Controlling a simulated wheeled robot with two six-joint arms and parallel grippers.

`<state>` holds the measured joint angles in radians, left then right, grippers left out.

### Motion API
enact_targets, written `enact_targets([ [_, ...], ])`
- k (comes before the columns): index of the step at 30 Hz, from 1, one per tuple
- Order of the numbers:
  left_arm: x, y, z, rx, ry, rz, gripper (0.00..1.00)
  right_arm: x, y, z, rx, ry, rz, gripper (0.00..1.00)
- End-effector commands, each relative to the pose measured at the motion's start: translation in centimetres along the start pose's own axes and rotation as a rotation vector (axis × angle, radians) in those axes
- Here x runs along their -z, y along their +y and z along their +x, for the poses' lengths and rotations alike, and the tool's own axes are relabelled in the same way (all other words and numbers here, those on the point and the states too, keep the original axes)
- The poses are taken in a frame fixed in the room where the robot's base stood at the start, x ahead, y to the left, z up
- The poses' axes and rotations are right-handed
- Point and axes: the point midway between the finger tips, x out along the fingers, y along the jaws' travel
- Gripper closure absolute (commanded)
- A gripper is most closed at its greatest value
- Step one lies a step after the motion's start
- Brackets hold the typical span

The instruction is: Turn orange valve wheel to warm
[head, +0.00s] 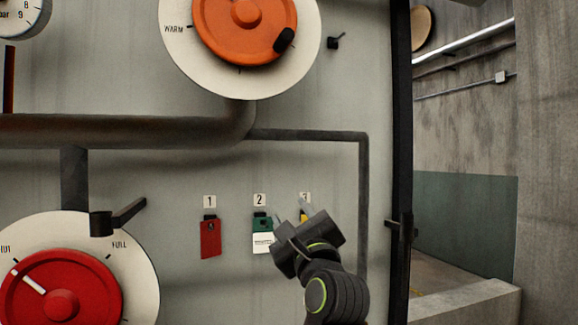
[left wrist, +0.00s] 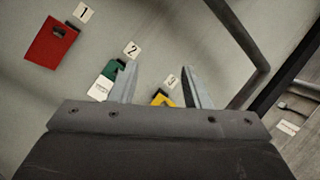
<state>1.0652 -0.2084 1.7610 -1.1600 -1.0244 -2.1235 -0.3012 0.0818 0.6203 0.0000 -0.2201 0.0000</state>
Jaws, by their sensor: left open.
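The orange valve wheel (head: 243,27) is on a round white dial plate (head: 187,62) at the top of the head view, its upper part cut off. A black knob (head: 284,40) sits at the wheel's lower right. The word WARM is printed on the left side of the dial. My left gripper (head: 290,209) is below the wheel, apart from it, in front of the tags. In the left wrist view its fingers (left wrist: 158,84) are spread with nothing between them but the wall and part of a yellow tag (left wrist: 163,99) behind. My right gripper is not in view.
A red wheel (head: 90,292) with its own dial is at lower left. Brown pipes (head: 130,130) cross the wall. Red (head: 210,239) and green (head: 262,222) tags hang under numbers. A black post (head: 402,120) edges the panel; a concrete wall (head: 465,140) lies beyond.

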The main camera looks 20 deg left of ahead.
Motion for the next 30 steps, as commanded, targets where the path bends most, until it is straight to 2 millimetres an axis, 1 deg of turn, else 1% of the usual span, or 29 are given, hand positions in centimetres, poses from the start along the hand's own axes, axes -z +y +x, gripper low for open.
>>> enact_targets([
  [1,-3.1,-2.9,-0.3,0.027,-0.063,0.060,0.57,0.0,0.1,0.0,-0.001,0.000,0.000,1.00],
  [2,-4.8,-4.3,-0.6,0.037,-0.099,0.103,0.57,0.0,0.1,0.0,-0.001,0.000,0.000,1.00],
  [3,-7.0,-6.0,-1.1,0.046,-0.147,0.160,0.57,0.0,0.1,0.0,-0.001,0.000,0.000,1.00],
  [5,-10.1,-8.3,-1.9,0.053,-0.216,0.239,0.57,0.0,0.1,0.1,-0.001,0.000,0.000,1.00],
  [6,-12.0,-9.6,-2.6,0.053,-0.257,0.286,0.57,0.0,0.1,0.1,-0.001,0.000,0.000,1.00],
  [9,-15.7,-12.1,-4.1,0.046,-0.342,0.381,0.57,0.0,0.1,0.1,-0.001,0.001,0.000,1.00],
  [10,-16.5,-12.6,-4.4,0.042,-0.361,0.403,0.57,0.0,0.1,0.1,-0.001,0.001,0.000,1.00],
  [13,-18.4,-13.7,-5.3,0.031,-0.404,0.452,0.57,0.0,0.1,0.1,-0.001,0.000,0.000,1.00],
  [15,-19.1,-14.0,-5.4,0.027,-0.418,0.469,0.57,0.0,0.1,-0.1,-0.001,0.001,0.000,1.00],
  [17,-19.4,-14.2,-5.1,0.025,-0.422,0.475,0.57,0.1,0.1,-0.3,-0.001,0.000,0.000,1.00],
  [20,-20.0,-14.4,-4.0,0.024,-0.422,0.477,0.57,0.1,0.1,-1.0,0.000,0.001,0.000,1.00],
  [23,-20.9,-14.7,-2.3,0.023,-0.423,0.477,0.57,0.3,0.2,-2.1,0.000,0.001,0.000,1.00],
  [30,-22.9,-15.3,2.7,0.023,-0.421,0.476,0.57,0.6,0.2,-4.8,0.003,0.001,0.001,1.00],
])
